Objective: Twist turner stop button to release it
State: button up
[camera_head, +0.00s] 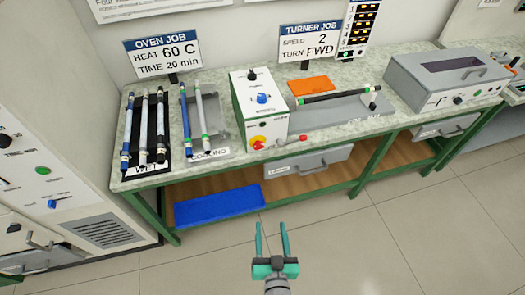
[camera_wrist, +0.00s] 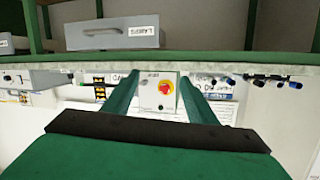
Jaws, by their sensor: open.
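The turner's white control box (camera_head: 262,112) stands on the workbench, with a blue knob on its front. Its stop button (camera_head: 257,144), red on a yellow surround, sits low on the front face. In the wrist view, which is upside down, the stop button (camera_wrist: 166,88) appears between my fingers, beyond them. My gripper (camera_head: 271,224) is open and empty, in front of the bench and apart from the button; its green fingers also show in the wrist view (camera_wrist: 159,76). Whether the button is latched in cannot be told.
Rods lie on the wet rack (camera_head: 127,168) and the cooling rack (camera_head: 221,147) at left. A red-tipped lever (camera_head: 300,138) juts out right of the button. A labelled drawer (camera_head: 318,162) hangs below. A grey lidded machine (camera_head: 440,80) stands at right. Floor before the bench is clear.

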jog(key=w+r+t+y, duration=0.1)
jog(key=w+r+y, duration=0.15)
jog(key=w, duration=0.75)
jog(key=n+t+y, duration=0.1)
send_near(260, 147)
jog(key=w, duration=0.4)
jog(key=w+a, duration=0.1)
jog(key=w, duration=0.1)
jog(key=shift+w+a, duration=0.1)
jog(key=shift+w, duration=0.25)
jog(key=shift+w+a, duration=0.25)
jog(key=shift+w, duration=0.4)
jog(key=shift+a, duration=0.1)
jog(key=shift+s, duration=0.1)
jog(key=shift+c, duration=0.7)
jog(key=c, duration=0.9)
